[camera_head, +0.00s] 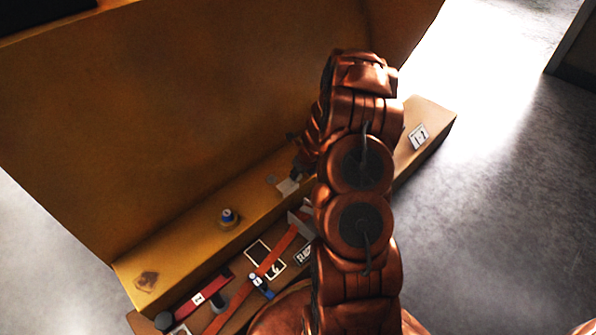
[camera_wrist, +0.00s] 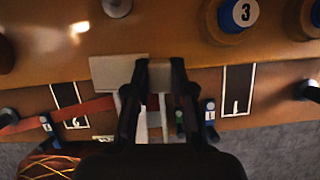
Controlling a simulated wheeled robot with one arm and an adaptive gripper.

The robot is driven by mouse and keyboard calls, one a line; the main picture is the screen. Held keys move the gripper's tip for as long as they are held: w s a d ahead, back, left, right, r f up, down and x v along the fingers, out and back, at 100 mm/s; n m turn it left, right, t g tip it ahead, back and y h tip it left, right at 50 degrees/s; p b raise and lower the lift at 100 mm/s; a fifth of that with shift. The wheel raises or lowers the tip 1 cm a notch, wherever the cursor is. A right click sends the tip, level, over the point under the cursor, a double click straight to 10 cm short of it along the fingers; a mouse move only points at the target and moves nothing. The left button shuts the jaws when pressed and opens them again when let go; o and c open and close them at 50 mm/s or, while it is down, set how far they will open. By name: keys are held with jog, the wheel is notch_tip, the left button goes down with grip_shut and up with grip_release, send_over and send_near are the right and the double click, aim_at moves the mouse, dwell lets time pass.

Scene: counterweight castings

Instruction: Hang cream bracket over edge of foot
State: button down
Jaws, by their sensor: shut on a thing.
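The cream bracket (camera_wrist: 117,73) shows in the wrist view as a pale flat plate between and left of my fingers, at the front edge of the foot. Pale strips show below it between the fingers; I cannot tell whether they belong to it. My gripper (camera_wrist: 160,68) is shut on the bracket. In the head view a pale plate (camera_head: 288,186) shows beside my gripper (camera_head: 300,165), mostly hidden by my arm. The foot (camera_head: 180,250) is the orange-yellow ledge along the base of the tall casting. I cannot tell whether the bracket rests on it.
A blue-topped knob (camera_head: 228,217) sits on the foot; a knob marked 3 (camera_wrist: 240,15) shows in the wrist view. In front lies a lower ledge with a red strap (camera_head: 203,297), an orange strap (camera_head: 240,290), outlined marks and a blue clip (camera_head: 262,286). A white label (camera_head: 418,137) is at right.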

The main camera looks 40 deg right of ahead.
jog(key=shift+f+b, duration=0.7)
jog(key=shift+f, duration=1.25)
jog(key=c, duration=0.9)
grip_release()
jog(key=shift+v, duration=6.05)
jog(key=shift+a, duration=0.1)
